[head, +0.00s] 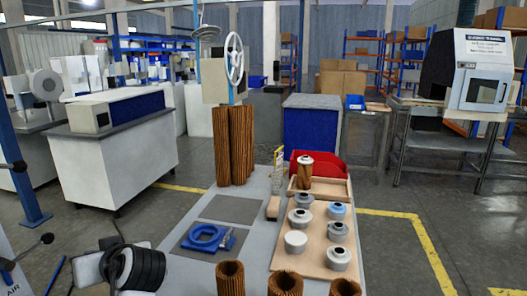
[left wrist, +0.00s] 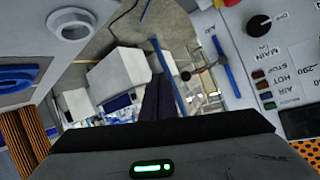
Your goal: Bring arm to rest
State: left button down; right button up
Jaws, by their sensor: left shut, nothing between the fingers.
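My left gripper (left wrist: 158,98) shows in the left wrist view as dark fingers shut together with nothing between them. The fingers are apart from the objects around them. A blue ring (left wrist: 15,82) and brown pleated cartridges (left wrist: 18,145) lie at the left of that view, and a pale round collar (left wrist: 75,24) is at the upper left. In the head view I cannot make out my left gripper for sure. My right gripper is in neither view.
A grey worktable (head: 188,268) holds a blue ring (head: 205,237), several grey caps on a wooden board (head: 316,250), a red bin (head: 332,165) and tall pleated cartridges (head: 234,145). Black rings (head: 142,268) stand at the lower left. A control panel (left wrist: 285,60) is at the right in the wrist view.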

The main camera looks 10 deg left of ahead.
pick_arm(q)
jog(key=s+d+f+m+h, duration=0.2)
jog(key=s+f, duration=0.1)
jog(key=f, duration=0.3)
jog(key=s+d+f+m+h, duration=0.2)
jog(key=s+d+f, duration=0.1)
jog(key=f, duration=0.2)
jog(key=s+d+f+m+g+h, duration=0.1)
jog(key=s+d+f+m+h, duration=0.3)
jog(key=s+d+f, duration=0.45)
jog(key=s+d+f+m+g+h, duration=0.1)
jog(key=s+d+f+m+h, duration=0.4)
jog(key=s, duration=0.6)
jog(key=w+d+f+n+t+h, duration=0.1)
jog(key=w+d+f+t, duration=0.3)
jog(key=d+f, duration=0.3)
jog(key=shift+w+f+n+t, duration=0.25)
jog(key=shift+f+n+t, duration=0.05)
jog(key=shift+f, duration=0.2)
